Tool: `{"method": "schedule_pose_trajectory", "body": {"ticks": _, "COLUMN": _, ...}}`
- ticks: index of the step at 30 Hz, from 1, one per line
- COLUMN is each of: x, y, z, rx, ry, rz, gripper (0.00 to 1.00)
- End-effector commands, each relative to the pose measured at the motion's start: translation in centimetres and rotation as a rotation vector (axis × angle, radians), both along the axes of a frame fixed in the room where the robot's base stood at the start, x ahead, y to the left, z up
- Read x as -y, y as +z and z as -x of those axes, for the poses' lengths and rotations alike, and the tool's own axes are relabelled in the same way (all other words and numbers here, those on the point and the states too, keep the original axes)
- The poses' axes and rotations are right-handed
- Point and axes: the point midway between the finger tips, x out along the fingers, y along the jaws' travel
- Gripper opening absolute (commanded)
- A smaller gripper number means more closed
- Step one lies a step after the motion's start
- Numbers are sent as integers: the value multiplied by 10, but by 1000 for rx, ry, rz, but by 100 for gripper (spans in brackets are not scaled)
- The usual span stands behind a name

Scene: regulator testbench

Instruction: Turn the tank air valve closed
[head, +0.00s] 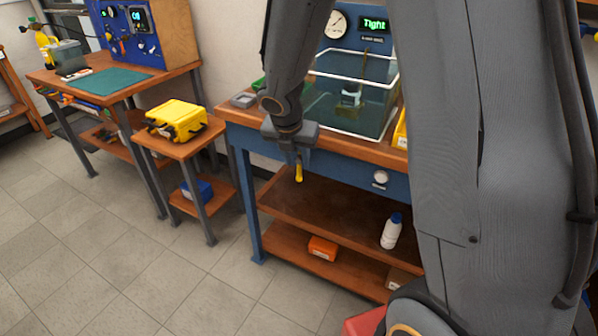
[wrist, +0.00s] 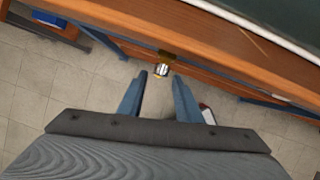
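The tank air valve shows as a yellow lever (head: 299,172) hanging down at the front of the blue-framed bench, just below my gripper (head: 293,152). In the wrist view, a small brass and white fitting (wrist: 162,70), apparently the valve, lies at the bench front between and just beyond my fingertips. My gripper (wrist: 159,78) is open, with its two blue fingers apart and nothing held. Whether a finger touches the lever cannot be told. The water tank (head: 345,105) stands on the bench top, with a lit "Tight" display (head: 374,23) behind it.
A round white gauge or knob (head: 380,178) is on the bench's blue front, to the right. A yellow case (head: 177,119) sits on the small table to the left. The floor at left is clear.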

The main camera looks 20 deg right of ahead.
Motion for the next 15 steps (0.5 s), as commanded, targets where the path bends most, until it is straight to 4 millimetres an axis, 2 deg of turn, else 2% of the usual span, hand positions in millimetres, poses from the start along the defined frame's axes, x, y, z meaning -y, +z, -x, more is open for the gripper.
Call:
{"method": "schedule_pose_trajectory", "body": {"ticks": 7, "x": 9, "y": -39, "z": -12, "rx": -3, "ry": -3, "rz": -1, "gripper": 32}}
{"method": "schedule_pose_trajectory", "body": {"ticks": 15, "x": 14, "y": -58, "z": -20, "rx": 0, "ry": -5, "rz": -2, "gripper": 32}}
